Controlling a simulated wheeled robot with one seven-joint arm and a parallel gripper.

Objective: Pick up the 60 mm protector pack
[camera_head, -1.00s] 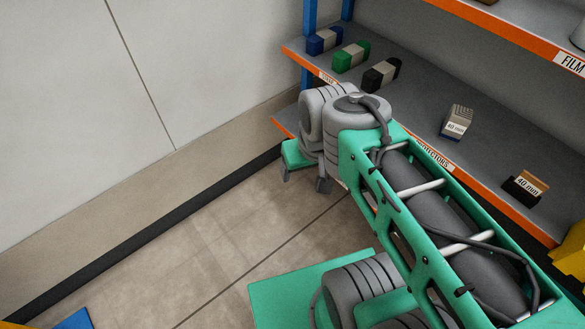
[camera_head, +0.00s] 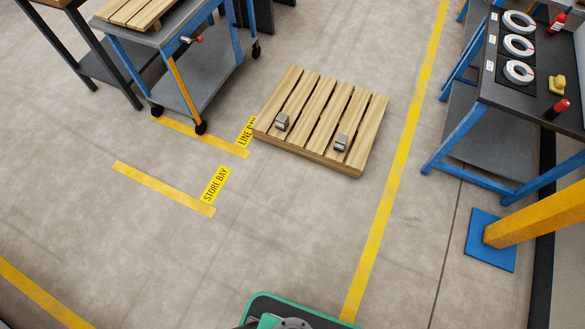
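My gripper is not in view. Only a green and grey part of my own body shows at the bottom edge.
A wooden pallet (camera_head: 328,110) with two small grey blocks lies on the floor. A wheeled cart (camera_head: 190,90) stands at upper left. A bench (camera_head: 500,85) with white rolls stands at right, near a yellow post (camera_head: 540,215). Floor in front is clear, with yellow lines.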

